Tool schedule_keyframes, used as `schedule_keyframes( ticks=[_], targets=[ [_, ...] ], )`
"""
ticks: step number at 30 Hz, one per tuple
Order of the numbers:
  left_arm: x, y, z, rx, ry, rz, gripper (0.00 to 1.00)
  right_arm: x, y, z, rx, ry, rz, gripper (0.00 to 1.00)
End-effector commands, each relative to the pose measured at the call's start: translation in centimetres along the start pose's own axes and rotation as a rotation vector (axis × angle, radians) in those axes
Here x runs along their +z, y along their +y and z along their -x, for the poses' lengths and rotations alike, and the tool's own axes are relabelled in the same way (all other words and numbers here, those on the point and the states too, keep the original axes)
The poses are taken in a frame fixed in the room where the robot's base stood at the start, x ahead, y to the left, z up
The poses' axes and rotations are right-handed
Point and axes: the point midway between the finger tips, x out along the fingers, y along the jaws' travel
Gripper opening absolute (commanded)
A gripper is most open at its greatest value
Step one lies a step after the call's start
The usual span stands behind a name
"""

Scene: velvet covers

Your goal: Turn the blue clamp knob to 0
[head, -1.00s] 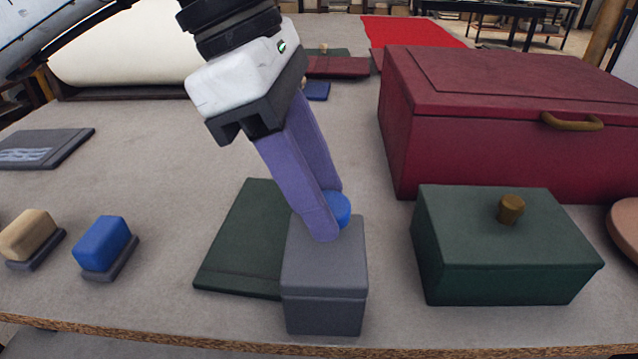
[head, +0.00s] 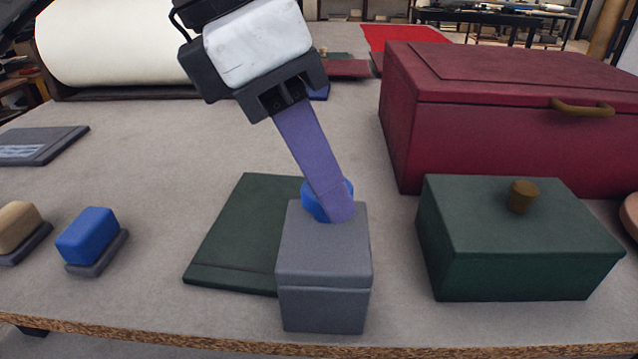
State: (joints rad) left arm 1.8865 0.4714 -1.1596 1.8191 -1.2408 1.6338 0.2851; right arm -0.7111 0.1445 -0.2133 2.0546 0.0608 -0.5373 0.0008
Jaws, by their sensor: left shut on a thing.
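The blue clamp knob (head: 313,203) sits on top of a grey box-shaped block (head: 324,275) near the table's front edge. My left gripper (head: 335,203) comes down from above, tilted, with its purple fingers shut on the knob. One finger covers much of the knob, and the other finger is hidden behind it. No number or pointer mark on the knob can be made out. My right gripper is not in view.
A dark green flat cover (head: 235,235) lies left of the block. A green lidded box (head: 515,250) stands to the right, with a large red box (head: 500,130) behind it. A blue-topped block (head: 88,236) lies at left. The table between is clear.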

Motion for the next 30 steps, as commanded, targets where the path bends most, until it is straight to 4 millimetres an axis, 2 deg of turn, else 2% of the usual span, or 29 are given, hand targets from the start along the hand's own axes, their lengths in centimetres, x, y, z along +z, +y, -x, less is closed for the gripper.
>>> schedule_keyframes(
  ticks=[15, 22, 30],
  targets=[
    [0.00, -0.28, -0.15, 0.137, 0.001, 0.324, 0.15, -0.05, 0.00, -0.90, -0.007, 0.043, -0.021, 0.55],
    [0.04, -0.32, -0.06, 0.158, 0.002, 0.380, 0.15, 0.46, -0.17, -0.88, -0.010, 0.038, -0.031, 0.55],
    [0.06, -0.32, -0.03, 0.163, 0.002, 0.395, 0.15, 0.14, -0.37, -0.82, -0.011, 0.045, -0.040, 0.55]
  ],
)
